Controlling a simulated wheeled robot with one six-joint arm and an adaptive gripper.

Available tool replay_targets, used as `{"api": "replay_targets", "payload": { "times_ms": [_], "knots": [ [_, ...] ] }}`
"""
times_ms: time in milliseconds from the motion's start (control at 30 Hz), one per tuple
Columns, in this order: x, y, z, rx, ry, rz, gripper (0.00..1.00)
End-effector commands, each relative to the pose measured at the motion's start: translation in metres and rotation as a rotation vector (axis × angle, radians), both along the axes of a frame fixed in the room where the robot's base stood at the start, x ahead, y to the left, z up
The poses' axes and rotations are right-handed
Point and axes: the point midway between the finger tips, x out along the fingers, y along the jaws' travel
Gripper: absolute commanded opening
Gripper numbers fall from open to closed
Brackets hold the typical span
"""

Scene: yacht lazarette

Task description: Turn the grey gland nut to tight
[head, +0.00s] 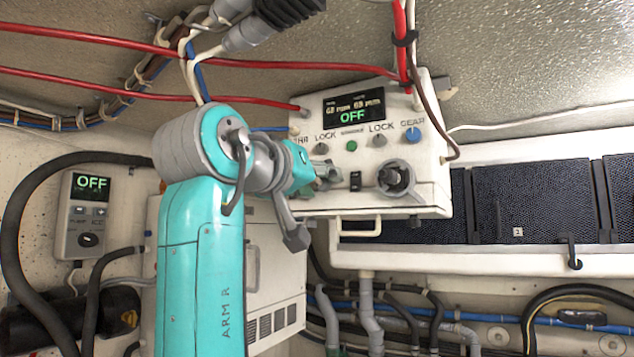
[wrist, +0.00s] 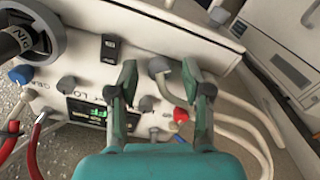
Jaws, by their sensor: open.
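A grey gland nut (wrist: 160,66) sits on the face of the white control box (head: 428,140), with a grey hose running from it. In the wrist view it shows between the two fingertips of my gripper (wrist: 160,72), with a gap on both sides. My gripper is open and empty, pointed at the box face. In the head view my gripper (head: 326,172) is at the lower left of the box face. There the arm and fingers hide the nut, and I cannot tell how far the fingertips are from it.
A large grey handwheel (head: 395,178) stands out to the right of my gripper, with a black rocker switch (head: 355,181) between. Small knobs, including a blue one (head: 412,134), sit above under a display reading OFF. Red cables (head: 250,99) run to the box.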

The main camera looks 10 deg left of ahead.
Motion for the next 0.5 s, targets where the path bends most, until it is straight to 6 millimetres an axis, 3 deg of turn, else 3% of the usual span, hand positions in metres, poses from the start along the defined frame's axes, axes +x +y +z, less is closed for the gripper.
{"api": "replay_targets", "payload": {
  "times_ms": [133, 333, 500],
  "knots": [
    [-0.0002, 0.0001, 0.0001, 0.000, 0.000, 0.000, 0.49],
    [-0.0004, 0.0002, 0.0001, 0.000, 0.000, 0.000, 0.02],
    [-0.0004, 0.0002, 0.0001, 0.001, 0.000, 0.000, 0.00]
  ]
}}
